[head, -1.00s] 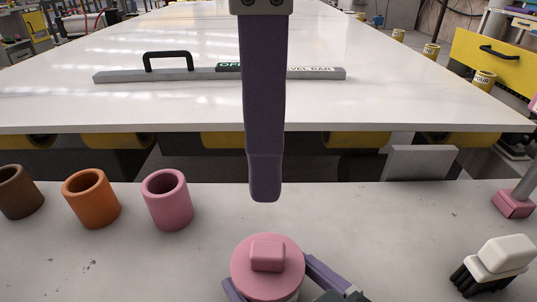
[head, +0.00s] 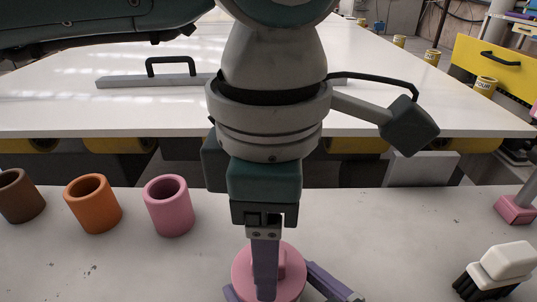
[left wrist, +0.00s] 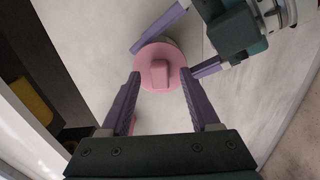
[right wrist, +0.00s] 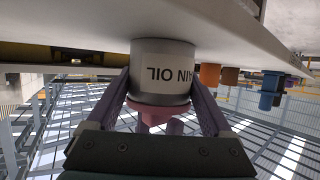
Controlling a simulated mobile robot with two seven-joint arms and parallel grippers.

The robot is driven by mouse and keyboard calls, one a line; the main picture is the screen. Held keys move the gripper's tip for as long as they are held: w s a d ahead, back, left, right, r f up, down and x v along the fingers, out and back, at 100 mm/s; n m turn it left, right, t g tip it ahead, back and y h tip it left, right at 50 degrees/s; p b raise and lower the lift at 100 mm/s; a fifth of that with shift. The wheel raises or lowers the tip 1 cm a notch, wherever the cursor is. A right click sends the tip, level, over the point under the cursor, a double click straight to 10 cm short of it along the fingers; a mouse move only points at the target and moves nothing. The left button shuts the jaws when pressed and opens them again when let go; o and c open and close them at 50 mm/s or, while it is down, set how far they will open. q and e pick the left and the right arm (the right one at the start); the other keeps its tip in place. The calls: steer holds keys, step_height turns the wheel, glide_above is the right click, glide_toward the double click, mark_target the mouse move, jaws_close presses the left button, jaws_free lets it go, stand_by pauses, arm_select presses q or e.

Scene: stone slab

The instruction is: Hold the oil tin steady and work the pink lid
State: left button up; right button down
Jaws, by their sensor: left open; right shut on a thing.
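The pink lid (head: 240,270), round with a raised block-like knob, sits on the oil tin at the bottom centre of the head view. It also shows from above in the left wrist view (left wrist: 160,53). The oil tin (right wrist: 160,58) shows in the right wrist view with its label upside down; the lid hides it from above. My right gripper (right wrist: 161,90) is shut on the tin, one finger on each side. My left gripper (left wrist: 160,73) is open above the lid, pointing down. Its fingers are on either side of the knob, with gaps between.
Brown (head: 18,195), orange (head: 92,204) and pink (head: 168,205) cups stand on the slab at left. A white brush with black bristles (head: 500,268) and a pink-based tool (head: 516,210) are at right. A level bar (head: 150,81) lies on the white table behind.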

arm_select(q)
jaws_close()
stand_by(1.0)
